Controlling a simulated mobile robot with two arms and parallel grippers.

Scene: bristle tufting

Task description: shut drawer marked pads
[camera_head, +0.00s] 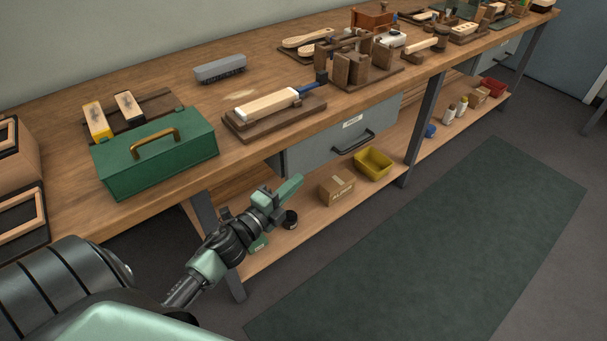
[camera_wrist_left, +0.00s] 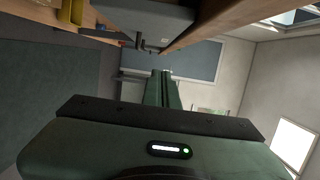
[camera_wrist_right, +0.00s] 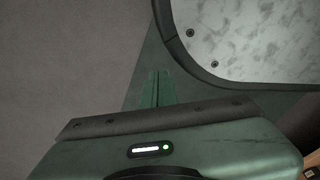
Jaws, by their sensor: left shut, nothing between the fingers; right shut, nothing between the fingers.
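A grey drawer (camera_head: 318,150) hangs under the front edge of the workbench, with a dark bar handle (camera_head: 353,142) and a small white label (camera_head: 352,121) too small to read. How far it stands out is hard to tell. Its grey body (camera_wrist_left: 145,18) and handle (camera_wrist_left: 147,45) also show at the top of the left wrist view. My left gripper (camera_head: 296,184) is shut and empty, below and left of the drawer front, apart from it. My right gripper (camera_wrist_right: 158,88) shows only in its own wrist view, shut and empty over the floor.
A second grey drawer (camera_head: 508,53) is farther along the bench. The lower shelf holds a cardboard box (camera_head: 336,187), a yellow bin (camera_head: 373,163) and a black round item (camera_head: 290,220). A green toolbox (camera_head: 155,160) stands on the bench. The green floor mat (camera_head: 430,240) is clear.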

